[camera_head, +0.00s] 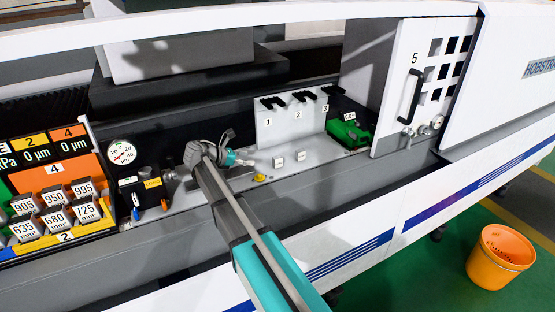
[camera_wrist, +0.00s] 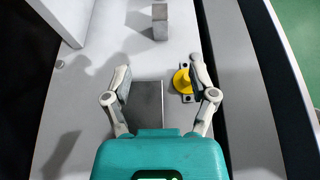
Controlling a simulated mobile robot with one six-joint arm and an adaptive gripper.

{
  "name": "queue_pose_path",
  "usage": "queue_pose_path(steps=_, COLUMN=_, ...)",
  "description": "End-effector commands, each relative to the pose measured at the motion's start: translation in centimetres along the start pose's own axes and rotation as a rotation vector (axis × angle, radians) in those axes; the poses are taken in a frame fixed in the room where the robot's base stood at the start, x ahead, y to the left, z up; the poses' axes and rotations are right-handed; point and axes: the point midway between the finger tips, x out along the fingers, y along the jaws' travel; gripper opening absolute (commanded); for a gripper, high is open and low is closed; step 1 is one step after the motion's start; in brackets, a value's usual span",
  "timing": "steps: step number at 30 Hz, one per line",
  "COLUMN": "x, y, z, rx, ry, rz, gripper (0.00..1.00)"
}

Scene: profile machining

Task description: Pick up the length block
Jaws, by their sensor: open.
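My gripper (camera_head: 238,158) is over the bench of the machine; in the wrist view (camera_wrist: 160,74) its two fingers are spread apart and empty. A grey length block (camera_wrist: 149,101) lies below and between the fingers, nearer the left one, its lower end hidden by my gripper body. I cannot tell which one is meant.
A yellow knob (camera_wrist: 182,80) on a dark mount is close beside the right finger. A white panel with black hooks (camera_head: 290,118) stands behind the blocks. Several numbered blocks (camera_head: 54,207) sit in a rack at left. A green item (camera_head: 347,133) is farther right.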

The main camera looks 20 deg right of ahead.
Motion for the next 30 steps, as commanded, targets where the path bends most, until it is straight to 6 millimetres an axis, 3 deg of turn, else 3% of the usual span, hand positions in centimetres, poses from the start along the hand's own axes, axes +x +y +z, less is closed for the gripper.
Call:
queue_pose_path(steps=17, x=1.5, y=-0.1, z=0.1, rx=0.004, ry=-0.001, rz=-0.010, gripper=0.74)
queue_pose_path(steps=30, x=7.6, y=-0.2, z=0.1, rx=0.004, ry=0.000, rz=-0.012, gripper=0.74)
